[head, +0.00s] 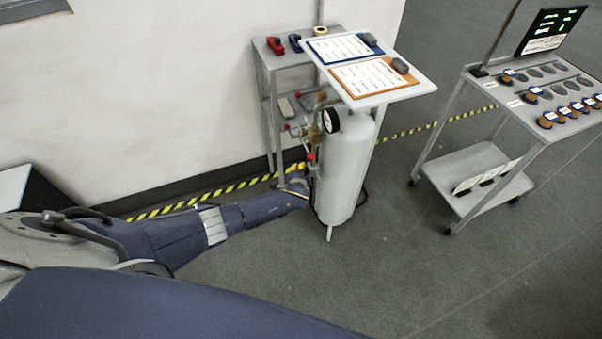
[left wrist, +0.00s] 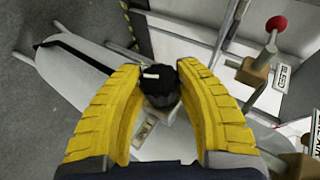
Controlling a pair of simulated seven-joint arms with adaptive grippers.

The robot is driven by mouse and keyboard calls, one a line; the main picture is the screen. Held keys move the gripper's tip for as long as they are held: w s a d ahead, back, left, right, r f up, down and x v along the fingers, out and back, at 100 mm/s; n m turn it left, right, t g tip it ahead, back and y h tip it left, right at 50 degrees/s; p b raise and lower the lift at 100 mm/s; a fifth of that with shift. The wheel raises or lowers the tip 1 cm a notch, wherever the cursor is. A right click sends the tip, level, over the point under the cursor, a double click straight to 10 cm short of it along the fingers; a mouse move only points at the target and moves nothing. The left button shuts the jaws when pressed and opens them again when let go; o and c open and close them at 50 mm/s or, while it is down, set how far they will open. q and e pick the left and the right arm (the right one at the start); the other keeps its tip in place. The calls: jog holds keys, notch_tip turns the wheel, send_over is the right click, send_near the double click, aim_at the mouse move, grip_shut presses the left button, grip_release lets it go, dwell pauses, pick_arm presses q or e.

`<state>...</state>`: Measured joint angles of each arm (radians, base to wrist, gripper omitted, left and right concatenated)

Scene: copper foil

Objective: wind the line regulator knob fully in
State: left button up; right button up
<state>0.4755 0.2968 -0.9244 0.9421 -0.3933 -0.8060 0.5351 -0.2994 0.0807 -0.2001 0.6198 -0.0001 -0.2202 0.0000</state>
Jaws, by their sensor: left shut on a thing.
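The line regulator knob (left wrist: 160,84) is black and ribbed, with a small white mark on its face, in the middle of the left wrist view. My left gripper (left wrist: 160,72) has its two yellow fingers on either side of the knob and is shut on it. In the head view my left gripper (head: 297,169) is small and partly hidden, low at the valve panel beside the tank. The knob cannot be made out there. My right gripper is not in view.
A red-balled lever (left wrist: 277,23) and a BLEED tag (left wrist: 286,78) are near the knob. Clipboards (head: 340,48) lie on the shelf above. A trolley (head: 535,125) stands right, with free floor between.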

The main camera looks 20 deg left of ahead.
pick_arm(q)
jog(key=shift+m+t+y, duration=0.5)
jog(key=shift+t+y, duration=0.4)
jog(key=shift+t, duration=0.4)
jog(key=shift+t, duration=0.3)
jog(key=o, duration=1.2)
jog(key=shift+c, duration=0.2)
jog(key=shift+d, duration=0.1)
jog(key=shift+v, duration=0.8)
jog(key=v, duration=1)
jog(key=shift+s, duration=0.15)
jog(key=shift+d, duration=0.1)
